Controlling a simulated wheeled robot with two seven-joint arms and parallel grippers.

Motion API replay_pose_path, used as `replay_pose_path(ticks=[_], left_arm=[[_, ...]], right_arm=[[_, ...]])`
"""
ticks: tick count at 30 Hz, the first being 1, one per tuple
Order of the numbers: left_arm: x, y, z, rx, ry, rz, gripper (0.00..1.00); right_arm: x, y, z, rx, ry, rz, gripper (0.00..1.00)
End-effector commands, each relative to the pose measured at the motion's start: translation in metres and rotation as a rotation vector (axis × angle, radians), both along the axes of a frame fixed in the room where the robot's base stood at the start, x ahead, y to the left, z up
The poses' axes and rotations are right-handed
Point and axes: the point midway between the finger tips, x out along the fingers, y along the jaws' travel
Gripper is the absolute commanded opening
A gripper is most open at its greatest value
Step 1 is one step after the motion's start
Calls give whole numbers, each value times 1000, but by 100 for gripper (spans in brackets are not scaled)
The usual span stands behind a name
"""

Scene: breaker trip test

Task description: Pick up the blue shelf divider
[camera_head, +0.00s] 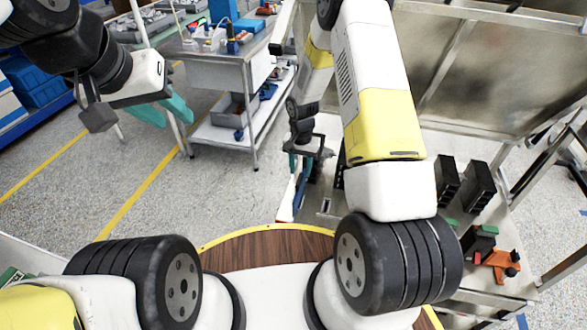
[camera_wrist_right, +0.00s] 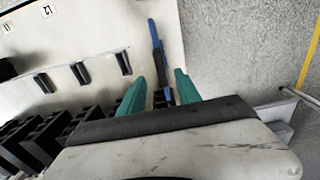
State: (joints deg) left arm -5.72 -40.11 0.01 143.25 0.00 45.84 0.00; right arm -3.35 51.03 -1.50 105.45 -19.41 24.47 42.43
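The blue shelf divider (camera_wrist_right: 155,38) is a narrow upright strip by the edge of the pale shelf board in the right wrist view. In the head view a blue strip (camera_head: 300,192) shows just below my right gripper (camera_head: 303,160). In the right wrist view my right gripper (camera_wrist_right: 160,76) has its two teal fingers apart, with the divider's lower part and a dark piece in line with the gap. I cannot tell whether either finger touches it. My left gripper (camera_head: 163,110) hangs at the upper left with its teal fingers apart, empty and far from the divider.
Black modules (camera_wrist_right: 42,138) stand in a row left of the fingers, and small black slots (camera_wrist_right: 83,72) dot the shelf board. Black boxes (camera_head: 479,185) and an orange tool (camera_head: 497,262) lie at the right. A metal cart (camera_head: 218,72) stands behind; the floor between is clear.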

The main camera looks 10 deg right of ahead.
Motion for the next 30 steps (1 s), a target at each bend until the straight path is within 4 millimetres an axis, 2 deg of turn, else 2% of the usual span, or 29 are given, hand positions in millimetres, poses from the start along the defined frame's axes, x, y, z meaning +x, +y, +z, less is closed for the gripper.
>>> replay_pose_path(ticks=[1, 11, 19, 22, 29, 30], left_arm=[[0, 0, 0, 0, 0, 0, 36], [0, 0, 0, 0, 0, 0, 36], [0, 0, 0, 0, 0, 0, 36], [0, 0, 0, 0, 0, 0, 36], [0, 0, 0, 0, 0, 0, 36], [0, 0, 0, 0, 0, 0, 36]], right_arm=[[-1, 0, -9, -1, 7, -3, 40], [-1, 2, -47, -2, 13, -7, 40], [1, 3, -85, -1, 13, -7, 40], [1, 3, -92, -1, 12, -6, 40], [1, 3, -93, -1, 11, -6, 40], [1, 3, -93, -1, 11, -6, 34]])
